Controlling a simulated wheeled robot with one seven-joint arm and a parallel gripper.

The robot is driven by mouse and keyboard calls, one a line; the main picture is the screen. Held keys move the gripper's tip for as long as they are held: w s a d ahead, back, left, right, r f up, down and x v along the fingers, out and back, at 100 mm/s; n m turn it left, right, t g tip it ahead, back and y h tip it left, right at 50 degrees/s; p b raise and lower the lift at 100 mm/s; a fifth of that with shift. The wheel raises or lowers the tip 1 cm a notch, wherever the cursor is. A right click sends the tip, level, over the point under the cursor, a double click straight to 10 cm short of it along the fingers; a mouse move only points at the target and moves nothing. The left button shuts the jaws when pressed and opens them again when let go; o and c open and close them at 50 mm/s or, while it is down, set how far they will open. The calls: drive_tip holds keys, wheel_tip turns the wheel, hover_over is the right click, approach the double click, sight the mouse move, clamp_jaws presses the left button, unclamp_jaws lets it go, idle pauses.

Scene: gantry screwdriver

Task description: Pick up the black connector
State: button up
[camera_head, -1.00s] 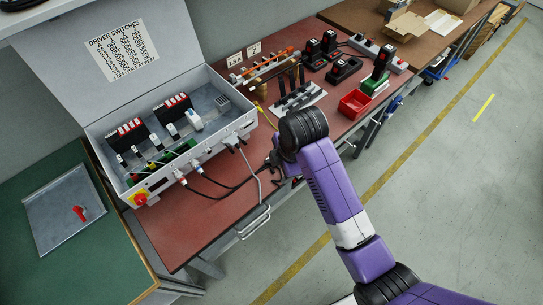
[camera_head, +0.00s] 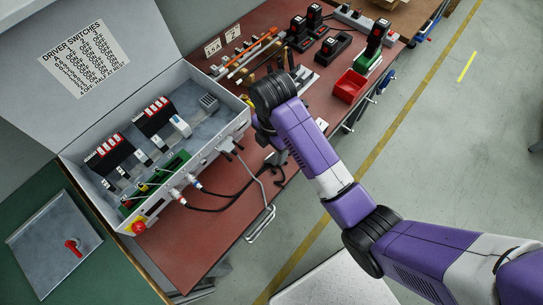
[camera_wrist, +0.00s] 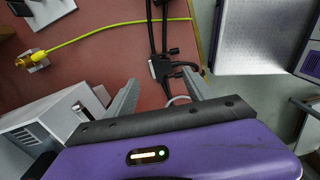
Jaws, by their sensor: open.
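The black connector (camera_wrist: 160,66) shows in the wrist view between and just beyond my fingertips, with black cables running up from it and a short branch to its right. It lies over the red bench top near the front edge. My gripper (camera_wrist: 160,78) is open, with one grey finger on each side of it and nothing visibly held. In the head view a dark connector-like piece (camera_head: 276,158) lies at the bench's front edge, just below my wrist; my fingers there are mostly hidden by the arm.
The open grey driver box (camera_head: 222,142) stands left of my arm, with cables plugged into its front. A bent metal handle (camera_head: 262,222) juts from the bench's front. A yellow cable (camera_wrist: 110,27) crosses the bench top. A red bin (camera_head: 349,86) and tools stand farther back.

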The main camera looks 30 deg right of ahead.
sight(273, 159)
drive_tip(key=shift+s+d+f+p, duration=0.1)
drive_tip(key=shift+f+p, duration=0.25)
drive_tip(key=shift+f, duration=2.3)
clamp_jaws()
